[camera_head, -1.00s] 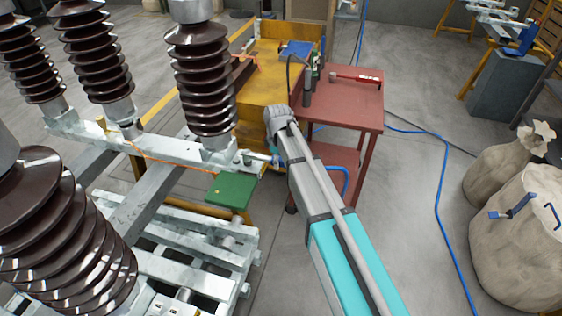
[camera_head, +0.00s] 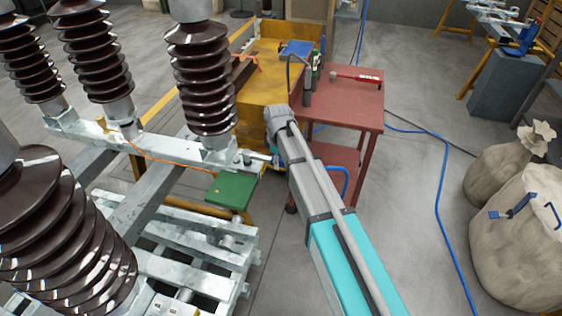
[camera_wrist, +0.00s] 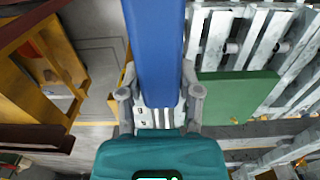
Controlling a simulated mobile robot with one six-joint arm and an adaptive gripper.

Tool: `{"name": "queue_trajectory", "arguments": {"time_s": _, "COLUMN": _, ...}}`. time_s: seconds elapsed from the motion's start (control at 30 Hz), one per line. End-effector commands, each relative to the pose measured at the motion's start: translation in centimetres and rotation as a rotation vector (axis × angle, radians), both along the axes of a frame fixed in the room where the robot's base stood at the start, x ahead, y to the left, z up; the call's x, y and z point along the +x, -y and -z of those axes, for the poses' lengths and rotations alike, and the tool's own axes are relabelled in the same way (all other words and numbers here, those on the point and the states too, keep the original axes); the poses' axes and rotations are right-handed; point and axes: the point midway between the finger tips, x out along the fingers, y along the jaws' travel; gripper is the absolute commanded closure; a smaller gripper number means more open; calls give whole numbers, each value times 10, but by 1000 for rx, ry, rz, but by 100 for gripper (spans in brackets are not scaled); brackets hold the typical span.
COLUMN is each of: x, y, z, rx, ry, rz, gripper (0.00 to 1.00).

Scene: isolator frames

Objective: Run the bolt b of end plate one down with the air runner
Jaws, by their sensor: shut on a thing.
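My gripper (camera_wrist: 160,108) is shut on a long blue tool body, which I take to be the air runner (camera_wrist: 155,45). A grey finger lies on each side of it. In the head view my gripper (camera_head: 276,158) is mostly hidden behind my wrist, beside the right end of the galvanised beam. Small upright bolt-like parts (camera_head: 246,157) stand on that end, next to the foot of a brown insulator (camera_head: 203,85). The tool's tip appears close to them; I cannot tell whether it touches. Which of them is bolt b is too small to tell.
A green plate (camera_head: 231,190) lies below the beam end. A red cart (camera_head: 358,105) with a red-handled tool stands behind my arm, beside a yellow bench (camera_head: 262,90). A blue hose (camera_head: 440,200) runs over the floor. Sacks (camera_head: 518,235) stand at right.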

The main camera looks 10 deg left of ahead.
Motion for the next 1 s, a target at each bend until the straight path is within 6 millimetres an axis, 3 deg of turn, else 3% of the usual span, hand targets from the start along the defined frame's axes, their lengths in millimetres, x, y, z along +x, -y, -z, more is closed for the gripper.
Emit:
{"name": "queue_trajectory", "arguments": {"time_s": 0.43, "x": 0, "y": 0, "z": -3, "rx": 0, "ry": 0, "rz": 2, "gripper": 100}}
{"name": "queue_trajectory", "arguments": {"time_s": 1.0, "x": 0, "y": 0, "z": -31, "rx": 0, "ry": 0, "rz": 2, "gripper": 100}}
